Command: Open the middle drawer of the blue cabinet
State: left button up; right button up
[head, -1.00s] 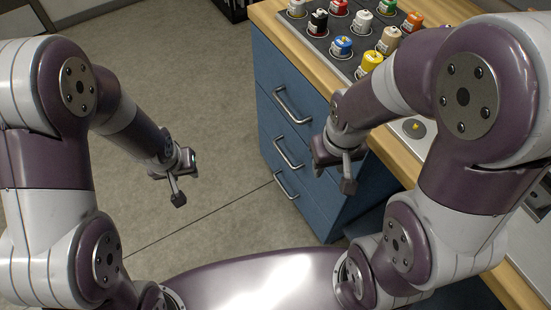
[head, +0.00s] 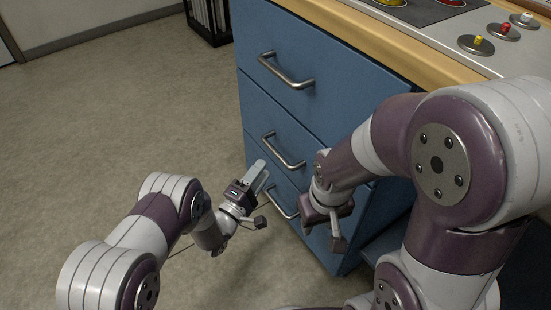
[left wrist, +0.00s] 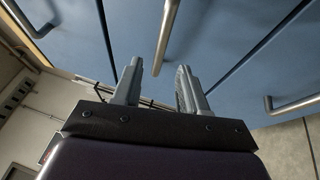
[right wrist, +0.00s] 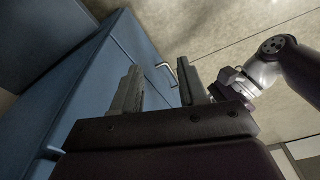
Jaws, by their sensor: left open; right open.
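The blue cabinet (head: 335,115) has three stacked drawers with metal bar handles. The middle drawer's handle (head: 283,152) is unobstructed in the head view, and the drawer looks shut. My left gripper (head: 260,172) is open and empty, just below and in front of that handle. In the left wrist view a handle bar (left wrist: 168,38) lies ahead of and between the open fingers (left wrist: 157,75), not gripped.
The top handle (head: 286,70) and bottom handle (head: 281,205) sit above and below; the left gripper partly covers the bottom one. A wooden counter (head: 400,50) with coloured knobs tops the cabinet. A dark rack (head: 208,22) stands behind. The floor at left is clear.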

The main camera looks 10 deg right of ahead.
aim_at(276, 150)
pick_arm(q)
jog(key=b+x, duration=0.1)
jog(key=x, duration=0.1)
jog(key=b+x, duration=0.1)
jog(key=x, duration=0.1)
jog(key=b+x, duration=0.1)
jog(key=x, duration=0.2)
jog(key=shift+w+d+f, duration=0.1)
jog(key=shift+d+f, duration=0.05)
jog(key=shift+f, duration=0.1)
jog(key=shift+w+d+r, duration=0.25)
jog(key=shift+w+d, duration=0.05)
grip_shut()
